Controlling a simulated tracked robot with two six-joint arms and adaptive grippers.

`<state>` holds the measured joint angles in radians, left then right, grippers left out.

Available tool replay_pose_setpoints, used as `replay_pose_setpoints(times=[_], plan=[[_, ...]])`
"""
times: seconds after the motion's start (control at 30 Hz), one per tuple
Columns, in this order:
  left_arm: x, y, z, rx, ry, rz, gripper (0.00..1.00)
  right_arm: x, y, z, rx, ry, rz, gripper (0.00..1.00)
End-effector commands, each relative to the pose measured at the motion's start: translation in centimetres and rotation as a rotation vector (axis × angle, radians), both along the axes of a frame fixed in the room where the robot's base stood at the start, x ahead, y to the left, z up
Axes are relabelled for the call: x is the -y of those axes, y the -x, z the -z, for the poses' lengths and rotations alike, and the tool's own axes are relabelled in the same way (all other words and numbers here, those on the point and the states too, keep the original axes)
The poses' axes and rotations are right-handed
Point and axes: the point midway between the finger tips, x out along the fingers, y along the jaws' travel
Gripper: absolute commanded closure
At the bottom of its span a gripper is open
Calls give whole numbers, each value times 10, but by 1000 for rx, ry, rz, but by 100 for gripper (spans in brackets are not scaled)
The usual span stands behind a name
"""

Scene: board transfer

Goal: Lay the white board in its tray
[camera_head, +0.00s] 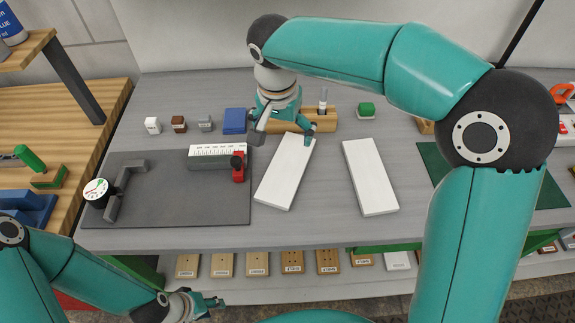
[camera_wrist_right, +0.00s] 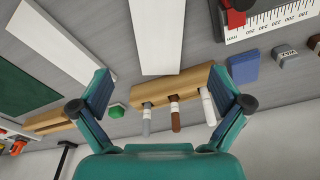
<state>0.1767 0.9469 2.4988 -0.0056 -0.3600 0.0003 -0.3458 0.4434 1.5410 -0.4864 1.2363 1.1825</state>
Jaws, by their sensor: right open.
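A white board (camera_head: 283,178) lies slightly tilted on the grey bench, beside the dark mat. A second white slab (camera_head: 369,177) lies to its right, and I cannot tell whether either is a tray. They also show in the right wrist view, the first slab (camera_wrist_right: 158,38) at centre and the second slab (camera_wrist_right: 48,42) at left. My right gripper (camera_head: 285,131) is open and empty over the far end of the first slab. Its fingers are spread wide in the wrist view (camera_wrist_right: 160,88). My left gripper (camera_head: 208,304) is low at the front, its fingers too small to judge.
A wooden holder (camera_head: 345,124) with upright pens stands behind the slabs, close to my right gripper. A dark mat (camera_head: 195,208) with a ruler (camera_head: 217,150) and red clamp (camera_head: 238,168) lies left. A green mat (camera_head: 548,190) lies right. Bench between the slabs is clear.

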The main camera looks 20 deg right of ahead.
Motion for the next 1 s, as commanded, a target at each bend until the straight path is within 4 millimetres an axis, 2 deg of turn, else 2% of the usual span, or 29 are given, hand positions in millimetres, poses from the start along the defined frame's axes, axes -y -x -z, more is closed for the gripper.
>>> replay_pose_setpoints(times=[0.1, 0.3, 0.57, 0.83, 1.0], plan=[[0, 0, -2, 0, 0, 0, 60, 4, -2, 28, -6, 3, 1, 0], [0, 0, -4, 0, 0, 0, 60, 7, -7, 62, -4, 2, 2, 0], [0, 0, -7, 0, 0, 0, 60, 8, -8, 79, -2, 0, 0, 0], [0, 0, -20, 0, 0, 0, 60, 11, -9, 114, -6, 0, 2, 0], [0, 0, -21, 0, 0, 0, 60, 12, -11, 126, 0, -1, 0, 0]])
